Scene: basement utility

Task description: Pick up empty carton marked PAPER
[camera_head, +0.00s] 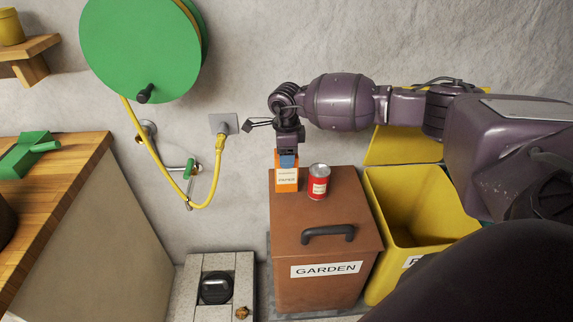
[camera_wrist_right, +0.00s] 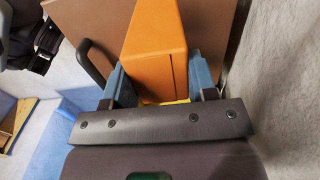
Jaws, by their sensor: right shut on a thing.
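The orange carton (camera_head: 287,182) with a white label stands at the back left of the lid of the brown bin marked GARDEN (camera_head: 290,225). The lettering on its label is too small to read surely. My right gripper (camera_head: 287,160) reaches down onto the carton's top from above, and its blue fingers are shut on it. In the right wrist view the carton (camera_wrist_right: 156,45) sits between the two blue fingers (camera_wrist_right: 155,85). I cannot tell whether the carton's base is clear of the lid. My left gripper is not in view.
A red can (camera_head: 319,184) stands on the lid just right of the carton. An open yellow bin (camera_head: 420,205) is to the right. A yellow hose (camera_head: 205,205) hangs on the wall at left, below a green reel (camera_head: 140,45). A wooden counter (camera_head: 60,175) is at far left.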

